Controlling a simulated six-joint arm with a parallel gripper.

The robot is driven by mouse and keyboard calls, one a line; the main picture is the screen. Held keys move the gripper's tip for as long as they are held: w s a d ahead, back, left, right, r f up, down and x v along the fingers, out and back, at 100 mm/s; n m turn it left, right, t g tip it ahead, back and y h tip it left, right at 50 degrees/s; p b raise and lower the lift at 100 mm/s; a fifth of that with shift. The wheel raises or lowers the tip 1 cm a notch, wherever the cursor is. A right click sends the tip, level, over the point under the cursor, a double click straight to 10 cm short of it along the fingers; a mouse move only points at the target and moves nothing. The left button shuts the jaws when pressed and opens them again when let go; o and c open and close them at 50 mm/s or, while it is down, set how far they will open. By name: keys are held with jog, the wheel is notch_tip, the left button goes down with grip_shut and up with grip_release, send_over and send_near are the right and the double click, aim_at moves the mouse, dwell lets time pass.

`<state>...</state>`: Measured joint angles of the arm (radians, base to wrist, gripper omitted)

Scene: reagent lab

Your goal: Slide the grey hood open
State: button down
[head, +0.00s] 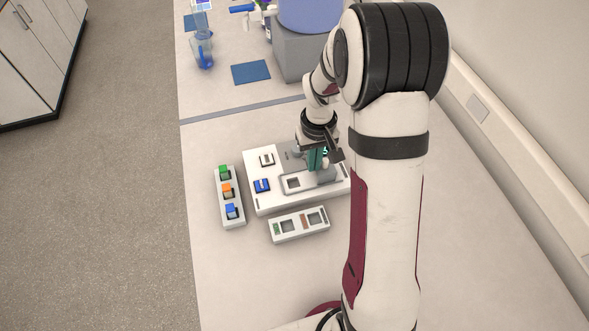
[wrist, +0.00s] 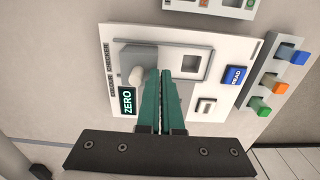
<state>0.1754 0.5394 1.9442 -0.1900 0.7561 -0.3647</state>
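The grey hood (wrist: 150,57) is a raised grey block on a white instrument panel (wrist: 225,52). It also shows in the head view (head: 325,175), partly behind my gripper. A lighter grey frame with a square opening (wrist: 191,66) lies beside it. A pale round knob (wrist: 135,77) stands at the hood's edge. My gripper (wrist: 160,72) has teal fingers that are close together with only a thin gap and nothing visible between them. It is over the panel, beside the knob; whether it touches the hood is unclear. In the head view my gripper (head: 318,160) points down.
The panel has a ZERO display (wrist: 127,101), a blue READ button (wrist: 235,75) and a pale switch (wrist: 205,106). A rack with green, orange and blue blocks (head: 229,197) stands left. The bench left front is clear.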

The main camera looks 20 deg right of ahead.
aim_at(321, 168)
jog(key=shift+s+a+f, duration=0.2)
jog(key=shift+a+f, duration=0.35)
jog(key=shift+f, duration=0.2)
jog(key=shift+r, duration=0.2)
notch_tip(321, 168, up, 7)
jog(key=c, duration=1.5)
grip_release()
jog(key=shift+w+d, duration=0.1)
jog(key=shift+w, duration=0.05)
jog(key=o, duration=0.7)
jog(key=d+r+n, duration=0.1)
jog(key=r+n, duration=0.1)
jog(key=r, duration=0.1)
jog(key=r+n, duration=0.3)
jog(key=d+r+n, duration=0.1)
jog(key=r+n, duration=0.2)
jog(key=r, duration=0.1)
jog(key=shift+d, duration=0.3)
jog(key=shift+n, duration=0.6)
notch_tip(321, 168, down, 15)
jog(key=shift+f, duration=0.1)
